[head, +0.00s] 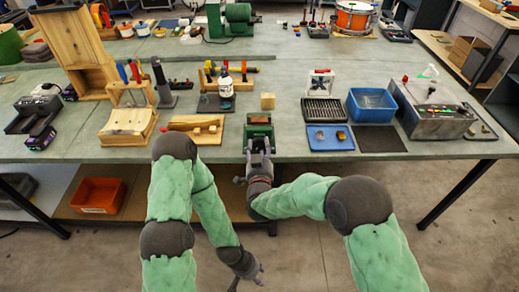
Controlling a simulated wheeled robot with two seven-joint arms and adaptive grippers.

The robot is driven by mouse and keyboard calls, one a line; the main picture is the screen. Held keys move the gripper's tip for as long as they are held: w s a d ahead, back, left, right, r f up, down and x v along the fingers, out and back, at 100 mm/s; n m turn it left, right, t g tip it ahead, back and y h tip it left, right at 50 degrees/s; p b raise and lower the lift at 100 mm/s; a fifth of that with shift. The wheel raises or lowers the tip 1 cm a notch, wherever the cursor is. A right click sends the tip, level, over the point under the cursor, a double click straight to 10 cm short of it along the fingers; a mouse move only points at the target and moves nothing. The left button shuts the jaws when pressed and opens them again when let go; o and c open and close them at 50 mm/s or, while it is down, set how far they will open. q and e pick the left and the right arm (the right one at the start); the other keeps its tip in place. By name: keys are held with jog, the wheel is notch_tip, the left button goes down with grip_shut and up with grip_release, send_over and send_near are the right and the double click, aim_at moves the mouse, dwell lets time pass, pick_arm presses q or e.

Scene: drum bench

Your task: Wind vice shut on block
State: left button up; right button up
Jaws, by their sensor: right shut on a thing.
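The green vice (259,131) stands at the front edge of the bench, near the middle.
A wooden plane-like piece (197,128) lies left of the vice. A blue mat (329,145) with small parts, a slotted dark tray (324,110) and a blue bin (372,106) are to the right. An orange bin (98,196) sits on the shelf below.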

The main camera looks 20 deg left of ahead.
jog(key=shift+f, duration=0.15)
jog(key=o, duration=1.2)
jog(key=shift+c, duration=0.2)
jog(key=v, duration=1.2)
